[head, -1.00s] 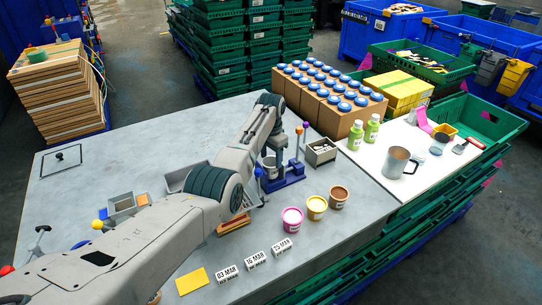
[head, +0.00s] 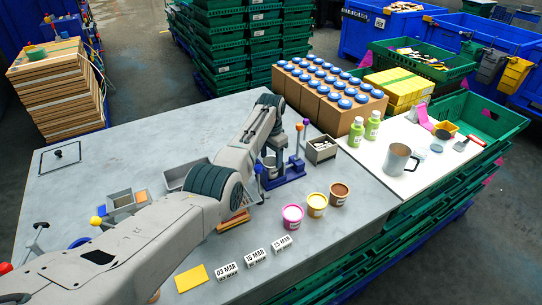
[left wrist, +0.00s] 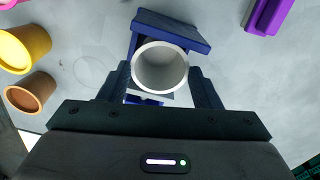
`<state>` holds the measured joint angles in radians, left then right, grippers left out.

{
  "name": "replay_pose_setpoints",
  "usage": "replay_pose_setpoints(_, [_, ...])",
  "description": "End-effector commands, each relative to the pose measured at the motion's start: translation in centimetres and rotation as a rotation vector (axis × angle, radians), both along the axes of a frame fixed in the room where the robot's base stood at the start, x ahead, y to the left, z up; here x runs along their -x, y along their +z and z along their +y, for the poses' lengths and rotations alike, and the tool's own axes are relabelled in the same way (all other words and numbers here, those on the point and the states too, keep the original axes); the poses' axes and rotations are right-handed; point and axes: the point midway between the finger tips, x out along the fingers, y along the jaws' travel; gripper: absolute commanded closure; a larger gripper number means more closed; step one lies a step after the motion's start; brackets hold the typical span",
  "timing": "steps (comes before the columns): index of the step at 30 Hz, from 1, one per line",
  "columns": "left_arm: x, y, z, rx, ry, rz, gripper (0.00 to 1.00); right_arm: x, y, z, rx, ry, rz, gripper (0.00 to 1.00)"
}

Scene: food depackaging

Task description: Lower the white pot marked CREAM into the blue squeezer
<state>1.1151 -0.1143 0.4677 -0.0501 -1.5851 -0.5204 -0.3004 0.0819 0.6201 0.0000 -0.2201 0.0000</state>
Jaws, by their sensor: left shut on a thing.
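My left gripper (head: 272,152) is shut on the white pot (left wrist: 160,68) at the blue squeezer (head: 288,176). In the left wrist view the two fingers grip the pot from its left and right sides, and its round open top faces the camera. The squeezer (left wrist: 172,24) shows behind and beneath the pot, with its blue end plate at the far side. The CREAM mark cannot be read. How deep the pot sits in the squeezer, and whether it touches the base, cannot be told. My right gripper is not in view.
Pink (head: 292,217), yellow (head: 317,205) and brown (head: 339,194) pots stand in front of the squeezer. A small grey bin (head: 321,150) stands close behind it at the right. Date blocks (head: 255,258) and a yellow card (head: 191,280) lie near the front edge.

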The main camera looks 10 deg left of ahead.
Motion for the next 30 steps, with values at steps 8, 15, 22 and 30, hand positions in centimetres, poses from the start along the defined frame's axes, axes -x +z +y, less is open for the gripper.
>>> replay_pose_setpoints(8, [0.0, -0.4, 0.0, 0.000, 0.000, 0.000, 0.86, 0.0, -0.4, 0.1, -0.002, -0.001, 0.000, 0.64])
replay_pose_setpoints(15, [0.0, -0.8, 0.0, 0.000, 0.000, 0.000, 0.86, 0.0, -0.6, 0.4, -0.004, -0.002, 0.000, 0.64])
replay_pose_setpoints(22, [0.0, -1.2, 0.0, 0.000, 0.000, 0.000, 0.86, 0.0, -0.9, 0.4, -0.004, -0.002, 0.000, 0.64])
replay_pose_setpoints(30, [0.0, -1.6, 0.0, 0.000, 0.000, 0.000, 0.86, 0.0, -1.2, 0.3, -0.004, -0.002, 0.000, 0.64])
